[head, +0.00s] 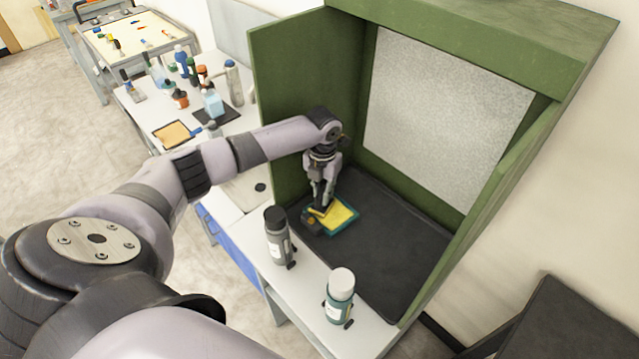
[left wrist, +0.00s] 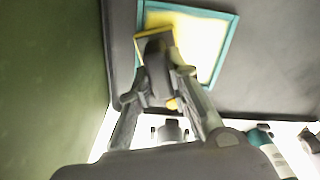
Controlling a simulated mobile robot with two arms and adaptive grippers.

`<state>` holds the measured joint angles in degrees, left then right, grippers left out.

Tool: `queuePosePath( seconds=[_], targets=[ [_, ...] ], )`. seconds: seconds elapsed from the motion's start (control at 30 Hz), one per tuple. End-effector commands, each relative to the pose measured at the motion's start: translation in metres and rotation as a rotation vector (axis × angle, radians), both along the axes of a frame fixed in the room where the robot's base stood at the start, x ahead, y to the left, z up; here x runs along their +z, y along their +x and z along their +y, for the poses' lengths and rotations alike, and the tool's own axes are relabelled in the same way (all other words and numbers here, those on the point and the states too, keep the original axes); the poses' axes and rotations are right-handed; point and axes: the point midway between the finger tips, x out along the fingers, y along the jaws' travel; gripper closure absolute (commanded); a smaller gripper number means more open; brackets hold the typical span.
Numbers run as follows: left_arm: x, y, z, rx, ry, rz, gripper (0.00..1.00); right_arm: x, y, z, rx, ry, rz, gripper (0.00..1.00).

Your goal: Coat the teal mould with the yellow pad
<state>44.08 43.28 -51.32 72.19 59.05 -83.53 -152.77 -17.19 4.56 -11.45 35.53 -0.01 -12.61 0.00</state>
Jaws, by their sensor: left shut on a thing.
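The teal mould (head: 347,227), a flat square with a teal rim and a yellow inner face, lies on the dark floor of the green booth. It also shows at the top of the left wrist view (left wrist: 229,45). My left gripper (head: 320,208) points down over the mould's near left part and is shut on the pad (left wrist: 152,47). The pad looks grey with a yellow edge and lies over the mould's left side; I cannot tell whether it touches the yellow face. The fingers hide part of pad and mould. My right gripper is not in view.
Green booth walls (head: 289,110) stand left, right and behind. A dark-capped bottle (head: 278,240) and a white-capped teal bottle (head: 340,297) stand on the white ledge in front. Bottles and a tan tray (head: 174,134) sit on the left bench. The booth floor (head: 400,240) is clear right of the mould.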

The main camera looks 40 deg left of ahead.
Motion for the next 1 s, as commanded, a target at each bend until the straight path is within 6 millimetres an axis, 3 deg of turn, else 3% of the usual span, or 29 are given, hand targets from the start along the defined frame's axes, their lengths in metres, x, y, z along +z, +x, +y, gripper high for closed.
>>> queuePosePath(
  seconds=[0.2,0.53,1.0],
  targets=[
    [-0.001,-0.004,-0.015,-0.003,-0.001,0.001,1.00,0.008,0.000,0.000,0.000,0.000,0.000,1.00],
    [-0.001,-0.004,-0.016,-0.001,-0.001,0.002,1.00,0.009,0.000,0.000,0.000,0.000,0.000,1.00],
    [0.043,-0.003,-0.015,-0.001,-0.001,-0.001,1.00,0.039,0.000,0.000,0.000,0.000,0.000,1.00]
  ],
)
